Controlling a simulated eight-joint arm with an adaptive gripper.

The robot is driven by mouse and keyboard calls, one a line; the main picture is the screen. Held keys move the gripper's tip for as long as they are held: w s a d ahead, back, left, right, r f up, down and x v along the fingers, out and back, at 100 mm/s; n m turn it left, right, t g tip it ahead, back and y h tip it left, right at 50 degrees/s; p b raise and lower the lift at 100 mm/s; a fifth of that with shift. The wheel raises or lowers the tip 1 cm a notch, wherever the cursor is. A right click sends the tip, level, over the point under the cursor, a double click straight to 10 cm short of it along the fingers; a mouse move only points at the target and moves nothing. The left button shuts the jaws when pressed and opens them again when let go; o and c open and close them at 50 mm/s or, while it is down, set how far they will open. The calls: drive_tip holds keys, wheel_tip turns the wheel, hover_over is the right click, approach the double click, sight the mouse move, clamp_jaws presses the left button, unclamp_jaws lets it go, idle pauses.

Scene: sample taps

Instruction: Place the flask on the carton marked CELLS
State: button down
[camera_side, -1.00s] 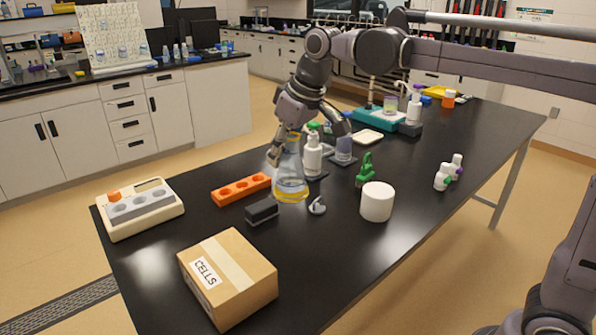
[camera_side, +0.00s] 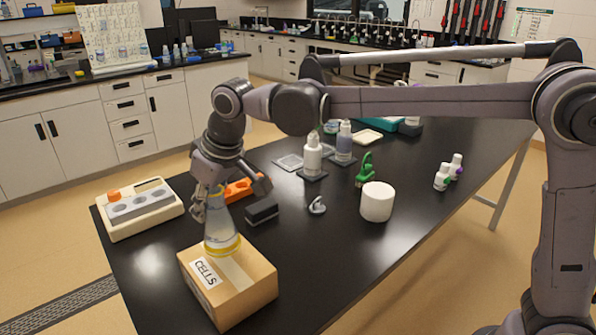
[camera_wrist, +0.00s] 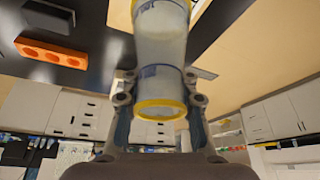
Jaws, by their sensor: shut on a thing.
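The flask (camera_side: 219,232) is clear, conical, with yellow bands at its top and base. My gripper (camera_side: 212,190) is shut on the flask's upper part. The flask is upright in the side view, and its base shows over the far part of the top of the carton marked CELLS (camera_side: 243,290). I cannot tell whether the base touches the carton or is just above it. In the wrist view the flask (camera_wrist: 160,45) sits between my gripper's fingers (camera_wrist: 160,105). The carton is brown cardboard with a white label.
A black block (camera_side: 262,212) and an orange rack (camera_side: 240,189) lie just behind the carton. A cream device (camera_side: 140,209) stands at the left table edge. A white cylinder (camera_side: 377,203), white pump bottle (camera_side: 312,156) and green clamp (camera_side: 365,170) stand to the right.

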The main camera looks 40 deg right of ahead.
sight(209, 223)
drive_tip(key=shift+a+f, duration=0.15)
drive_tip(key=shift+f, duration=1.95)
drive_tip(key=shift+f, duration=0.2)
drive_tip(key=c, duration=1)
unclamp_jaws()
drive_tip(key=shift+c, duration=0.2)
drive_tip(key=shift+r, duration=0.1)
